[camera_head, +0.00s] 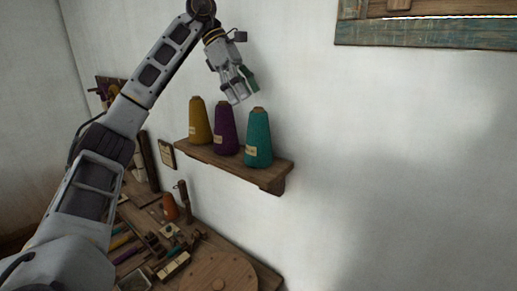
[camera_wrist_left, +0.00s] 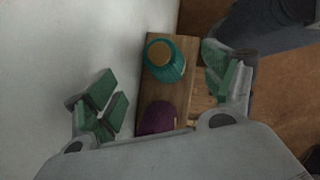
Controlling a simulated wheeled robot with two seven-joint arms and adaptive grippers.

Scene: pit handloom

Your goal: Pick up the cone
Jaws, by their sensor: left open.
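Three cones stand upright in a row on a wooden wall shelf (camera_head: 275,176): a yellow cone (camera_head: 199,122), a purple cone (camera_head: 225,130) and a teal cone (camera_head: 258,138) at the right end. My left gripper (camera_head: 242,92) is above the purple and teal cones, open and empty. In the left wrist view the teal cone (camera_wrist_left: 165,62) is seen from above, between the spread green-padded fingers but farther away. The purple cone (camera_wrist_left: 158,118) is partly hidden by the gripper body there. The yellow cone is hidden in that view. My right gripper is not in view.
A wooden workbench (camera_head: 236,248) with many small tools and an orange cone-shaped item (camera_head: 170,206) lies below the shelf. The white wall is right behind the shelf. A blue-green window frame (camera_head: 430,34) is at upper right. The space right of the shelf is clear.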

